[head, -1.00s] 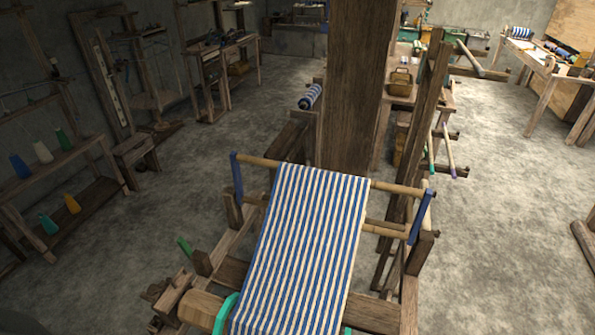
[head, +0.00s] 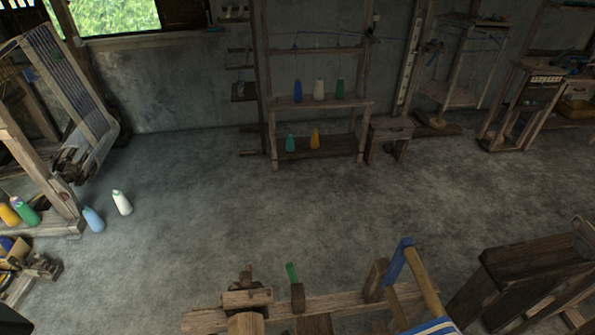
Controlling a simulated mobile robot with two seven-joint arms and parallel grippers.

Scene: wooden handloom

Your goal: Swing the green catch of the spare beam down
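The green catch (head: 291,272) is a short green piece at the bottom centre of the head view. It points up, leaning slightly left, beside a small wooden post (head: 298,297) on the wooden frame (head: 345,304). A round wooden beam end (head: 246,323) shows left of it, cut off by the bottom edge. I cannot tell if this is the spare beam. A blue arm (head: 397,265) and a light wooden rod (head: 424,282) stand to the right, with a bit of striped cloth (head: 435,327) below. Neither gripper is in view.
The grey floor (head: 230,215) is open beyond the frame. A shelf (head: 318,103) with several coloured cones stands at the wall. A loom (head: 75,120) is at the left, with a blue cone (head: 94,219) and a white cone (head: 122,202) near it. Dark wooden structures (head: 525,270) stand at the lower right.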

